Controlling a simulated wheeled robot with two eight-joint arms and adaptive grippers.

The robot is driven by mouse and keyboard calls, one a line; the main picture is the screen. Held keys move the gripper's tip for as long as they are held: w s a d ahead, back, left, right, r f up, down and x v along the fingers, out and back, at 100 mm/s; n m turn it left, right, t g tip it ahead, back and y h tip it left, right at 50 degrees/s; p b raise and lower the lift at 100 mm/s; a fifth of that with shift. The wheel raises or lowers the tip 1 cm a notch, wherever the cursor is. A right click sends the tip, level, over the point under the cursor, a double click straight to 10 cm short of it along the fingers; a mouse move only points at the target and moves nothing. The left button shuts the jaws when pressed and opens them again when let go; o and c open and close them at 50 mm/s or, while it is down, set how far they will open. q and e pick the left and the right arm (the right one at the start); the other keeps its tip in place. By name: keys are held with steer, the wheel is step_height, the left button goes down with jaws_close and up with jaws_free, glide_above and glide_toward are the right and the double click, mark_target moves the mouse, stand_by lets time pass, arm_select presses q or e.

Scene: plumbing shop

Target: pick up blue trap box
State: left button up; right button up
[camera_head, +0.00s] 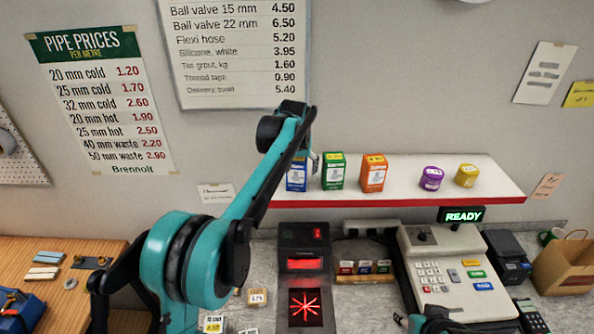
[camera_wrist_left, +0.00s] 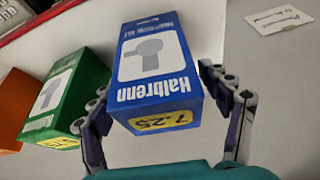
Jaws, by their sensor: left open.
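The blue trap box (camera_head: 296,178) stands at the left end of the red-edged white shelf, partly hidden behind my left arm in the head view. In the left wrist view the blue box (camera_wrist_left: 158,65) fills the middle, with a white label and a yellow price sticker. My left gripper (camera_wrist_left: 158,92) is open, with one finger on each side of the box. I cannot tell whether either finger touches it. In the head view the left gripper (camera_head: 312,160) is mostly hidden by its own arm.
A green box (camera_head: 333,173) stands close beside the blue one; it also shows near the left finger (camera_wrist_left: 62,100). An orange box (camera_head: 373,175), purple tub (camera_head: 431,178) and yellow tub (camera_head: 466,175) share the shelf (camera_head: 400,200).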

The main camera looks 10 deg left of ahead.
arm_select(q)
steer(key=shift+w+f, duration=0.2)
steer(key=shift+s+r, duration=0.1)
steer(key=shift+s, duration=0.05)
steer(key=shift+c, duration=0.3)
steer(key=shift+s, duration=0.1)
steer(key=c, duration=1.3)
steer(key=shift+c, duration=0.2)
steer(key=shift+r, duration=0.15)
